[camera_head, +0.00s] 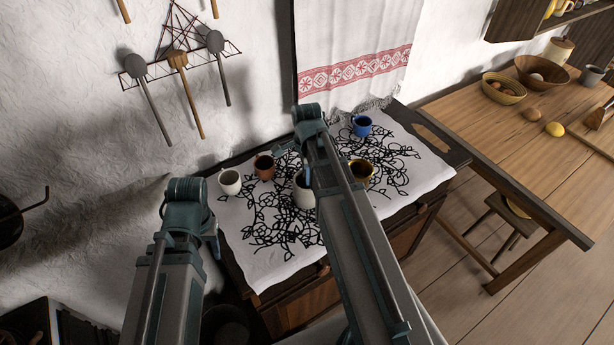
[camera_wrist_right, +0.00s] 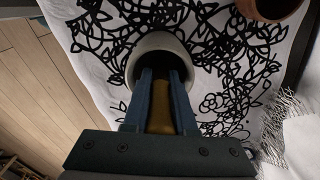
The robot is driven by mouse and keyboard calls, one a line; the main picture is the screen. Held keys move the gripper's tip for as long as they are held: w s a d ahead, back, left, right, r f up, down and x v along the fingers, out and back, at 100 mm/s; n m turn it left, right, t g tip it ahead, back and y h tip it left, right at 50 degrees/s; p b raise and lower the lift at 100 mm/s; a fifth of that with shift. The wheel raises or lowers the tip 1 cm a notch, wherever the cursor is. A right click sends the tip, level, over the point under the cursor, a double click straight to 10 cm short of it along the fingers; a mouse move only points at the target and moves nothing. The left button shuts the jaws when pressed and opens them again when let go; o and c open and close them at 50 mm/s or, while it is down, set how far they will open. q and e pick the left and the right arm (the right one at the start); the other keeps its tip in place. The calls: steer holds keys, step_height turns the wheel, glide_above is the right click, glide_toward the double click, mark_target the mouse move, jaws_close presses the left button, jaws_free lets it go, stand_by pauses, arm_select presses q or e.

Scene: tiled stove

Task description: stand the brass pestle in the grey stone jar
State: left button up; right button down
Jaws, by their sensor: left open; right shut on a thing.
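The grey stone jar (camera_head: 303,196) stands on the patterned cloth, partly covered by my right arm in the head view. In the right wrist view its pale rim (camera_wrist_right: 150,44) and dark mouth lie just beyond the fingertips. My right gripper (camera_wrist_right: 162,76) is shut on the brass pestle (camera_wrist_right: 170,112), which lies between the two fingers and points toward the jar's mouth. Its far end is dark, and I cannot tell how deep it reaches. The head view does not show the right fingers or the pestle. My left arm shows at lower left; its gripper is hidden.
A towel (camera_head: 350,45) hangs behind. A wooden table (camera_head: 480,125) stands at right.

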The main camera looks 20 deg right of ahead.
steer(key=c, duration=0.6)
jaws_free()
steer(key=shift+c, duration=0.2)
steer(key=shift+r, duration=0.15)
step_height(320, 180, up, 14)
steer(key=p, duration=1.4)
steer(key=shift+f, duration=0.2)
steer(key=shift+f, duration=0.1)
steer(key=s+a+f+n+b, duration=0.6)
steer(key=a+n, duration=0.4)
steer(key=n, duration=0.2)
steer(key=s+a+f+n+h+b, duration=0.1)
steer(key=s+a+f+n+b, duration=0.5)
steer(key=a+n, duration=0.4)
steer(key=shift+a+f+n+b, duration=0.25)
steer(key=shift+f+n+b, duration=0.6)
steer(key=shift+b, duration=0.2)
